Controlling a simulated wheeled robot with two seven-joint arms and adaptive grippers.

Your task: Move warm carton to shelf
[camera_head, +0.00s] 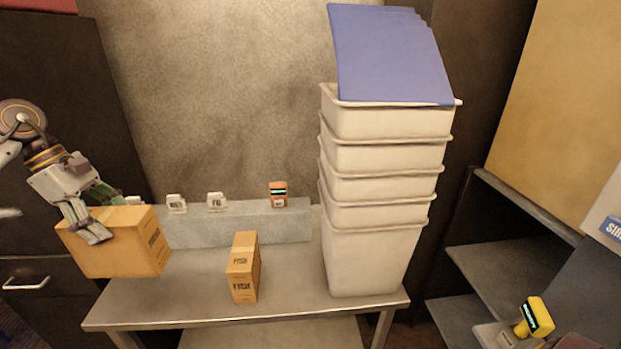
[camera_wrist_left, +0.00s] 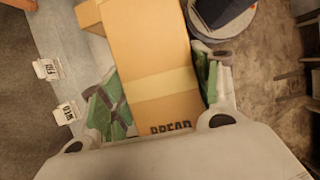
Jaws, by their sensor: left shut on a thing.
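A brown carton (camera_head: 125,255) is held in my left gripper (camera_head: 92,222) at the table's left end. It also fills the middle of the left wrist view (camera_wrist_left: 155,65), between green-padded fingers (camera_wrist_left: 160,100), and its printing reads BREAD. A second, narrower carton (camera_head: 243,268) printed FISH stands upright on the metal table (camera_head: 200,290). Neither carton visibly shows its temperature. Grey parts (camera_head: 493,336) at the bottom right, beside a yellow device with a lit screen (camera_head: 535,317), may be my right gripper; its jaws are not clear.
Stacked white bins (camera_head: 375,250) with blue sheets (camera_head: 390,55) stand on the table's right. Dark shelves (camera_head: 500,255) are further right.

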